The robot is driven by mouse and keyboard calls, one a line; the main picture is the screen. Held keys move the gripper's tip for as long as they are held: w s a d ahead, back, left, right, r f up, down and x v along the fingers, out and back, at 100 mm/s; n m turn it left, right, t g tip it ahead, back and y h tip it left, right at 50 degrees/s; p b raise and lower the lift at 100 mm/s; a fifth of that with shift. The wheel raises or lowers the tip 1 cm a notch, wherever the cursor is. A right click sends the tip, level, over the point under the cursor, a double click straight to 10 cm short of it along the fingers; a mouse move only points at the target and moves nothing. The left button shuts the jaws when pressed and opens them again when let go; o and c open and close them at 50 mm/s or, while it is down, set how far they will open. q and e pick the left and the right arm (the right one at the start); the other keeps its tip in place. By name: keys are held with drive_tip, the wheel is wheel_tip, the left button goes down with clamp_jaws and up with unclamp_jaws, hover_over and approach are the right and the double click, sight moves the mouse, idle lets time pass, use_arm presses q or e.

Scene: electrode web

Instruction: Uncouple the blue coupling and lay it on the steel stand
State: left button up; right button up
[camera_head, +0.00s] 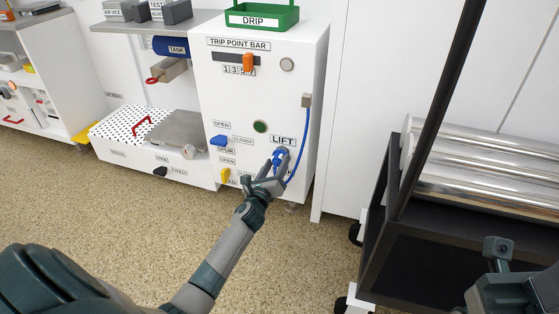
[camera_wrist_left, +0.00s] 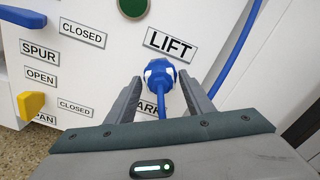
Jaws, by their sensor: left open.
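The blue coupling (camera_head: 280,155) is on the white cabinet's front at the LIFT label, with a blue hose attached. In the left wrist view, the coupling (camera_wrist_left: 159,73) sits between the fingertips of my left gripper (camera_wrist_left: 163,90), which is open with a finger on either side and gaps visible. My left gripper also shows in the head view (camera_head: 270,172). A grey metal block with a flat top (camera_head: 178,130), possibly the steel stand, is to the left of the cabinet front. Part of my right arm shows at the lower right; its fingers cannot be made out.
The blue hose (camera_head: 304,140) runs up to a fitting on the cabinet. Blue (camera_head: 218,141) and yellow (camera_head: 226,176) levers project left of the coupling. A PARK label (camera_wrist_left: 150,106) is partly hidden below it. A dark cart with shiny rolls (camera_head: 480,165) stands at right.

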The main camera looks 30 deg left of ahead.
use_arm(q)
drive_tip(key=c, duration=1.2)
